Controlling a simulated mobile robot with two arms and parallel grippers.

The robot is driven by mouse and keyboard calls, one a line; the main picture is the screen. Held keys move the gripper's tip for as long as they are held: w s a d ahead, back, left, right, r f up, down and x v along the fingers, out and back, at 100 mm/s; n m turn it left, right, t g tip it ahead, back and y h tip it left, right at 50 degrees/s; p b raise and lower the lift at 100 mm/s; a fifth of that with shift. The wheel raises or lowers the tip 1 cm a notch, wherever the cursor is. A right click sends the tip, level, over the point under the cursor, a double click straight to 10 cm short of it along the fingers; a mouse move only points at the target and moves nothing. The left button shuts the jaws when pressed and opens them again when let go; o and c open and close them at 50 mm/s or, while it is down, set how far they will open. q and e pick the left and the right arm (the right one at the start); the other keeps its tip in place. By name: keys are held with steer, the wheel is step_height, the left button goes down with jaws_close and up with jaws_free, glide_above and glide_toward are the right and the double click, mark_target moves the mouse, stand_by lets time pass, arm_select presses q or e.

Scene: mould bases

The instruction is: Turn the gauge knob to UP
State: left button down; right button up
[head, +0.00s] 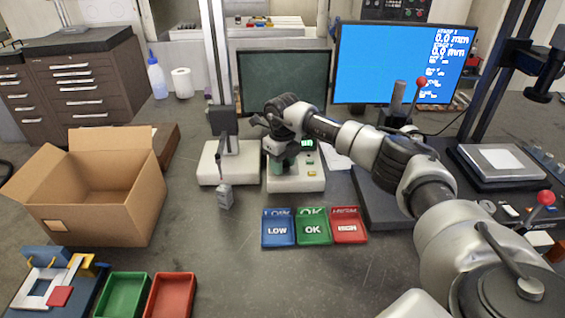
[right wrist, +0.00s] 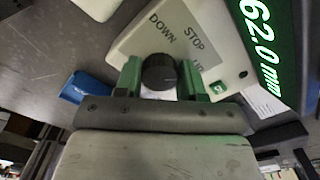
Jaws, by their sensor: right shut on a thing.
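The gauge's white control box (head: 296,184) stands mid-table beside the gauge's pale base (head: 208,170) and column. My right gripper (head: 282,164) is over the box and hides most of its face. In the right wrist view, the black gauge knob (right wrist: 159,72) sits between the green fingers of my right gripper (right wrist: 160,82), which are shut on its sides. The labels DOWN, STOP and UP surround the knob on the panel (right wrist: 205,30); UP is partly covered by a finger. The knob's pointer mark cannot be made out. My left gripper is not in view.
A display (right wrist: 262,45) beside the panel reads 62.0 mm. A small grey block (head: 224,197) stands by the gauge base. Blue LOW (head: 278,241), green OK (head: 313,240) and red HIGH (head: 348,239) bins are in front. An open cardboard box (head: 85,222) stands left.

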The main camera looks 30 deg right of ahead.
steer(key=shift+r+m, duration=0.1)
steer(key=shift+m, duration=0.3)
steer(key=o, duration=0.9)
step_height(320, 180, up, 11)
steer(key=shift+f+b, duration=0.15)
steer(key=shift+b, duration=1.1)
